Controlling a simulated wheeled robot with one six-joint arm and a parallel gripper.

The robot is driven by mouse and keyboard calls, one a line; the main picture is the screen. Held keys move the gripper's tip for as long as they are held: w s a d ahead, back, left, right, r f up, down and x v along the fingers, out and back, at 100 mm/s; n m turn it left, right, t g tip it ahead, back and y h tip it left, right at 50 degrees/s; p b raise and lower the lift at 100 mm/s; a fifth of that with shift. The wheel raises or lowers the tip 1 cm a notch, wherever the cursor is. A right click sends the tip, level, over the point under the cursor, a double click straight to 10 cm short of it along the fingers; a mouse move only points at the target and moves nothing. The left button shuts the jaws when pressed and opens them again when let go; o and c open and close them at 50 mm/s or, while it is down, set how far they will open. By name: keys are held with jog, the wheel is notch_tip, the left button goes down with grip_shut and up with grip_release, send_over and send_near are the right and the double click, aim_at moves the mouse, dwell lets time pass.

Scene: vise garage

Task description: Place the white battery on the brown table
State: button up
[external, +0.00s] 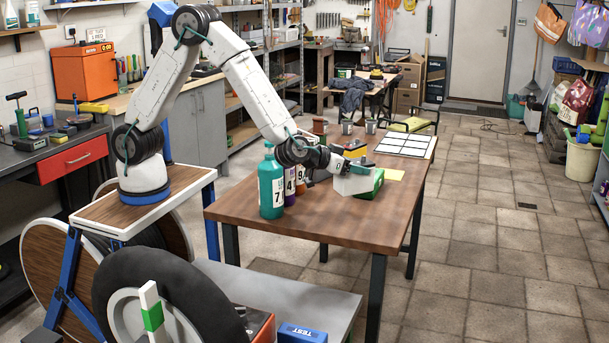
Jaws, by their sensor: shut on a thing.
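The white battery (347,185), a white block with a green side, is at the right part of the brown table (335,222). My gripper (341,167) reaches over the table from the left and is shut on the battery's upper part. The fingertips are small and partly hidden against the battery. I cannot tell whether the battery's underside touches the tabletop or is slightly above it.
A green bottle marked 7 (271,185) stands left of the gripper, with a purple bottle (289,186) and an orange one behind. A yellow-and-grey object (355,148) and a white gridded sheet (405,145) lie farther back. The table's front is clear.

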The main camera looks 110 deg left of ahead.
aim_at(353, 193)
jog(key=shift+f, duration=4.3)
jog(key=shift+f, duration=0.1)
jog(key=o, duration=1.8)
jog(key=shift+f, duration=0.1)
jog(key=shift+c, duration=0.2)
